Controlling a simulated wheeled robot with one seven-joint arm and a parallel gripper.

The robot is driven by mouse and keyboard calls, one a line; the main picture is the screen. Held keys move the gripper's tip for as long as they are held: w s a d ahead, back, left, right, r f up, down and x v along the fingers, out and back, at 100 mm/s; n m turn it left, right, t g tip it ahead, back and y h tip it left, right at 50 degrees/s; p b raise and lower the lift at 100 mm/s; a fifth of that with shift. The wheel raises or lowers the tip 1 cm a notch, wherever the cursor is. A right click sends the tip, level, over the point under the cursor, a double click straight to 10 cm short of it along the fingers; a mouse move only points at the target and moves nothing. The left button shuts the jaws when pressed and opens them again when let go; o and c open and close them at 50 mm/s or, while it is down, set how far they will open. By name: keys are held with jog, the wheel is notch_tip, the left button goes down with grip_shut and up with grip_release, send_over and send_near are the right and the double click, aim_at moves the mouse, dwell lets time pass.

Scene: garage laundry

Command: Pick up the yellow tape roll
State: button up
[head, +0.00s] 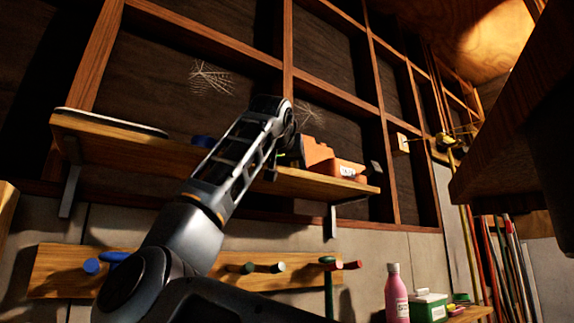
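I cannot make out a yellow tape roll for certain. A small yellow object (446,141) is on the wall framing at the right, too small to identify. My arm reaches up from the bottom left to the wall shelf (225,172), and its wrist bends down there. My gripper (271,173) seems to be at the shelf's front edge, mostly hidden by my own arm. I cannot see its fingers or whether it holds anything.
An orange object (316,153) sits on the shelf right of my wrist. A blue item (203,141) lies left of my arm. Below are a peg board (75,257) and a pink bottle (396,295). A dark wooden piece (510,120) overhangs at the right.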

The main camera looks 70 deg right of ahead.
jog(key=c, duration=0.7)
jog(key=shift+r, duration=0.1)
